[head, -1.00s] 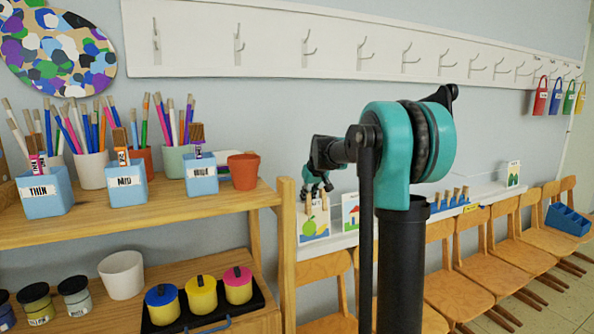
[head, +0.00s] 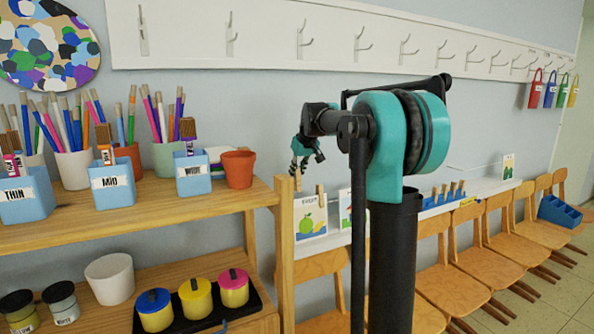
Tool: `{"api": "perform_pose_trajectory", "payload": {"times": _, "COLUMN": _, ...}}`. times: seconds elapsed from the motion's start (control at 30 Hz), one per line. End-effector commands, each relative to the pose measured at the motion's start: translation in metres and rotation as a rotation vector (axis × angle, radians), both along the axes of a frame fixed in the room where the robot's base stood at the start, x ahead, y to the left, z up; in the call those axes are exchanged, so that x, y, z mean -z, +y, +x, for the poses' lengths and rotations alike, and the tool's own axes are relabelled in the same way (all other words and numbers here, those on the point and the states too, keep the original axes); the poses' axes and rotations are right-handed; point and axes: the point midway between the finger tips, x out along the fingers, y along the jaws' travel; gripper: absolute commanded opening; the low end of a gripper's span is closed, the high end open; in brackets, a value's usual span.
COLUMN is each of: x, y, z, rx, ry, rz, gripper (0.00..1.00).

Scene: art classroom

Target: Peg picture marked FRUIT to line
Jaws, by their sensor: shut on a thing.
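The picture with a green apple (head: 309,216) stands upright above the chairs, near the shelf's right end. The small lettering along its top is too small to read surely. A wooden peg (head: 319,190) stands at its top right. My gripper (head: 300,168) is above the picture's top left and appears shut on another small wooden peg (head: 297,183). The grip itself is small and partly hidden. A second picture (head: 345,212) is mostly hidden behind my arm. A picture with green trees (head: 508,167) is farther right, near a thin line (head: 487,163).
A blue rack with pegs (head: 442,197) sits on the white ledge (head: 487,188). A wooden shelf (head: 220,205) with brush pots and paint jars is at left. Chairs (head: 450,292) line the wall below.

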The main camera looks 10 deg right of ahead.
Motion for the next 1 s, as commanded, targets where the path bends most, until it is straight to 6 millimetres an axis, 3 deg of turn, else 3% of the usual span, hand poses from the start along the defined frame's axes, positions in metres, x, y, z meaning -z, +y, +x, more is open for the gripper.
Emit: {"api": "perform_pose_trajectory", "payload": {"times": 1.0, "x": 0.046, "y": 0.0, "z": 0.001, "rx": 0.0, "ry": 0.0, "rz": 0.0, "gripper": 0.0}}
